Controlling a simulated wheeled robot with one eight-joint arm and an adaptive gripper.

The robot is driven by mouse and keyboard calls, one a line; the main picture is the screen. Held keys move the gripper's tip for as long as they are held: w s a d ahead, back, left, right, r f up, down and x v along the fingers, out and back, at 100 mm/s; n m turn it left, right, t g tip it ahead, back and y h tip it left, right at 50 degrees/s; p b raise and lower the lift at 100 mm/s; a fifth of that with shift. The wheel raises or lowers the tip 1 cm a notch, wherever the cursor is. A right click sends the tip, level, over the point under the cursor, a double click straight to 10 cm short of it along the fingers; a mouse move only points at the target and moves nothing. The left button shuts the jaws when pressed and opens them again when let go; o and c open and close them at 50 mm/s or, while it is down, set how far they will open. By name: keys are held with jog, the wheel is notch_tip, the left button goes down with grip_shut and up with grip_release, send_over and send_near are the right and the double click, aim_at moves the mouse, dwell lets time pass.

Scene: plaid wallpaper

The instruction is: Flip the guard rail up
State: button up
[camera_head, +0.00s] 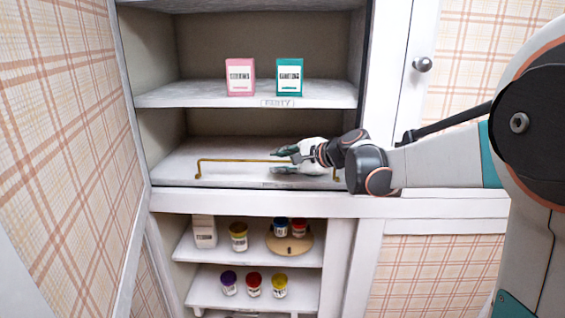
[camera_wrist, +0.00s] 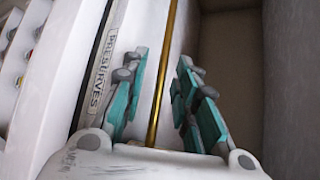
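The guard rail (camera_head: 235,160) is a thin brass bar with bent ends along the front of the middle shelf (camera_head: 215,175). It stands raised above the shelf's front edge. My gripper (camera_head: 285,160) is at the right half of the rail, its fingers pointing left. In the wrist view the rail (camera_wrist: 165,75) runs between the two teal-padded fingers of my gripper (camera_wrist: 160,90). The fingers are spread, with a gap on each side of the rail. The right end of the rail is partly hidden behind my gripper in the head view.
The upper shelf (camera_head: 190,95) holds a pink box (camera_head: 240,77) and a teal box (camera_head: 289,77). Lower shelves hold several jars and a round wooden board (camera_head: 290,243). A white post and a cabinet door with a knob (camera_head: 422,64) stand at right. The middle shelf is otherwise bare.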

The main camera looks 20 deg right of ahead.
jog(key=v, duration=1.2)
jog(key=shift+s+a, duration=0.1)
